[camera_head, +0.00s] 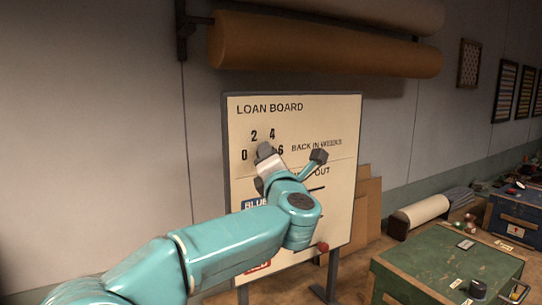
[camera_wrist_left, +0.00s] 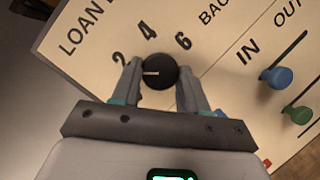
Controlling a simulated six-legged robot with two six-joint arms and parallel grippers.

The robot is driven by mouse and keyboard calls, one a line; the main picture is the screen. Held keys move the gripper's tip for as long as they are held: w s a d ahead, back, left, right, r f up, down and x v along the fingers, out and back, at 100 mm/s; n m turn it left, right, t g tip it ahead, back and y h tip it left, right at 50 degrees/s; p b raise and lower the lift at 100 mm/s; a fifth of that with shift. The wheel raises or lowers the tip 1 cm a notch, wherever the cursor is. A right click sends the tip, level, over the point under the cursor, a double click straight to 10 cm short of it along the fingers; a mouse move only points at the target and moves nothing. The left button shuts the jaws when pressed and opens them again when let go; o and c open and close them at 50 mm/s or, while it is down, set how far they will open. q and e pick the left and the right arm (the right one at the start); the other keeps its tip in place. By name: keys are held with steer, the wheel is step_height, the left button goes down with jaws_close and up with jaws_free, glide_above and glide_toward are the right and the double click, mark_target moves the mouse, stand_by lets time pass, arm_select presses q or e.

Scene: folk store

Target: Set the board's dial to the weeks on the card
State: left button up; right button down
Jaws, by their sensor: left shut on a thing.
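The cream loan board (camera_head: 339,122) stands ahead, printed with 0, 2, 4 and 6 beside "BACK IN WEEKS". In the left wrist view, its round black dial (camera_wrist_left: 162,63) sits between the fingers of my left gripper (camera_wrist_left: 158,76), which is shut on it. The dial's pale pointer mark faces left, near the 2 and slightly to its 0 side. In the head view, my left gripper (camera_head: 266,157) hides the dial. My right gripper is not in view.
The board has IN/OUT slots with a blue knob (camera_wrist_left: 277,77), a green knob (camera_wrist_left: 299,115) and a red knob (camera_head: 323,247). The green crate (camera_head: 430,265) stands at right. Large rolls (camera_head: 320,48) hang above the board.

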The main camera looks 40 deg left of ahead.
arm_select(q)
steer(key=shift+r+m+h+p, duration=0.1)
steer(key=shift+m+h+p, duration=0.65)
steer(key=shift+m, duration=0.55)
steer(key=o, duration=1.1)
steer(key=shift+d, duration=0.1)
steer(key=shift+c, duration=0.2)
steer(key=b+v, duration=0.4)
steer(key=v, duration=1.2)
steer(key=shift+d+f+b, duration=0.15)
steer(key=shift+f+b, duration=0.2)
